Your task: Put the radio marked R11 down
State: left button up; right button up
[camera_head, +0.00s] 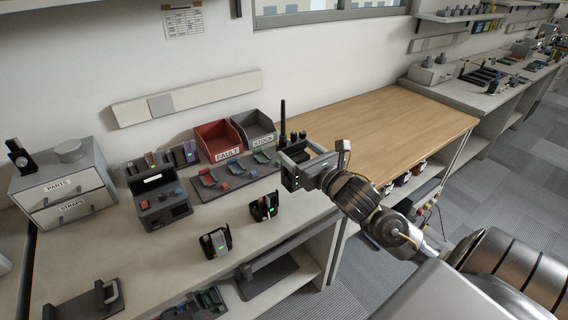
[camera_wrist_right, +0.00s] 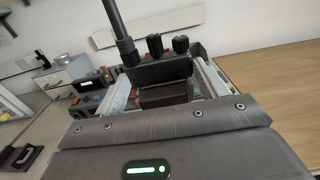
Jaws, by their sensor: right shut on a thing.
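My right gripper (camera_head: 296,166) is shut on a dark radio (camera_head: 291,180) with a long black antenna, held upright over the right part of the grey bench. The wrist view shows the radio (camera_wrist_right: 160,71) between the two fingers of my right gripper (camera_wrist_right: 165,88), with its antenna and two knobs on top. My left gripper is not in view.
A red FAULT bin (camera_head: 214,134) and a grey STOCK bin (camera_head: 251,123) stand at the wall. A dark tester (camera_head: 160,205) and a PARTS and STRAPS drawer unit (camera_head: 62,190) stand left. The wooden tabletop (camera_head: 400,115) on the right is mostly clear.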

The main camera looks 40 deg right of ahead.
jog(key=w+d+f+p, duration=0.3)
jog(key=w+d+f, duration=0.5)
jog(key=f, duration=0.4)
jog(key=shift+w+d, duration=0.4)
jog(key=shift+w, duration=0.05)
jog(key=shift+f, duration=0.2)
jog(key=o, duration=1.2)
jog(key=shift+o, duration=0.2)
jog(key=shift+s, duration=0.15)
